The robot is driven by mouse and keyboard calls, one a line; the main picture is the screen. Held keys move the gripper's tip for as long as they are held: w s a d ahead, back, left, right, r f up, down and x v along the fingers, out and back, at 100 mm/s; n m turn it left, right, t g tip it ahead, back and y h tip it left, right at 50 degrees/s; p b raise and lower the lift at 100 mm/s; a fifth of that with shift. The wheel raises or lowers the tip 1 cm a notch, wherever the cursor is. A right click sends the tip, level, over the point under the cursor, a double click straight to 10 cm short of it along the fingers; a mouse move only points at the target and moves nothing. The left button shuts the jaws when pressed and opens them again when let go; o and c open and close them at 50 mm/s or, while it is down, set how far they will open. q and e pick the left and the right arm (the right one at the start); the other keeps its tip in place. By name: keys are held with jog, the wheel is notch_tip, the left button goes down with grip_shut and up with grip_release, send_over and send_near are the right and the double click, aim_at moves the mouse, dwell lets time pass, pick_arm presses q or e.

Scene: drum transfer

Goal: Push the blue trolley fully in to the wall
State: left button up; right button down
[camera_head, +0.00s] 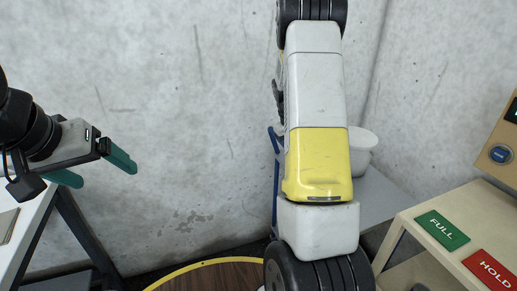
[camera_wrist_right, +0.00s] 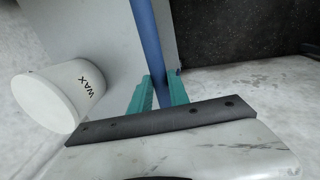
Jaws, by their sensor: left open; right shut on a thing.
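The blue trolley (camera_head: 274,185) shows only in part in the head view, as a blue tubular frame beside the concrete wall, mostly hidden behind my right arm. In the right wrist view its blue bar (camera_wrist_right: 150,35) runs between the green fingers of my right gripper (camera_wrist_right: 160,92), which is shut on it. In the head view the right gripper is hidden by its own arm. My left gripper (camera_head: 95,168) is open and empty at the left, in front of the wall and well apart from the trolley.
A white tub marked WAX (camera_wrist_right: 70,92) is close to my right gripper; it also shows in the head view (camera_head: 362,152). A wooden round top with a yellow rim (camera_head: 210,275) is at the bottom. A beige stand (camera_head: 410,222) with FULL and HOLD plates is right.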

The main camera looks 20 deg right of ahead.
jog(key=d, duration=1.8)
jog(key=shift+w+d, duration=0.2)
jog(key=shift+w, duration=0.1)
jog(key=shift+r, duration=0.1)
jog(key=c, duration=1.3)
grip_release()
jog(key=shift+d, duration=0.15)
jog(key=shift+o, duration=0.2)
notch_tip(320, 180, up, 8)
jog(key=a, duration=0.1)
jog(key=shift+a+f, duration=0.25)
jog(key=shift+a, duration=0.1)
